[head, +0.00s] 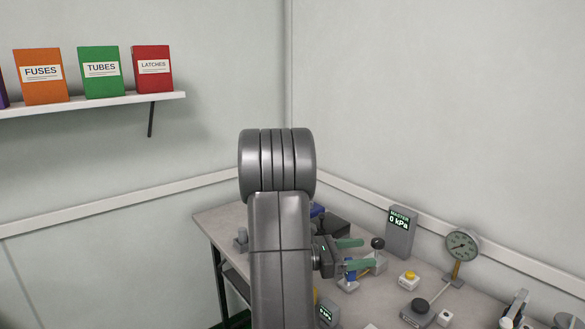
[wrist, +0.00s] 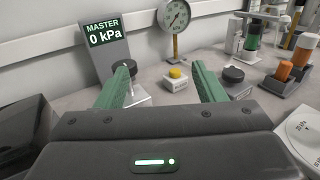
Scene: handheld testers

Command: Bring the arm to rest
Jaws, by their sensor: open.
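My gripper (head: 350,254) shows in the head view to the right of my grey arm, above the bench. Its two green fingers point right. In the wrist view my gripper (wrist: 160,82) has its green fingers spread wide apart with nothing held between them. Beyond the fingers, a white block with a yellow button (wrist: 176,77) stands on the bench. My arm rises in the middle of the head view and hides part of the bench.
A grey display reading MASTER 0 kPa (head: 401,232) and a round gauge (head: 462,245) stand along the bench's back. Several small testers crowd the bench (head: 375,298). A shelf (head: 90,105) with several labelled binders hangs at left. The wall above the bench is clear.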

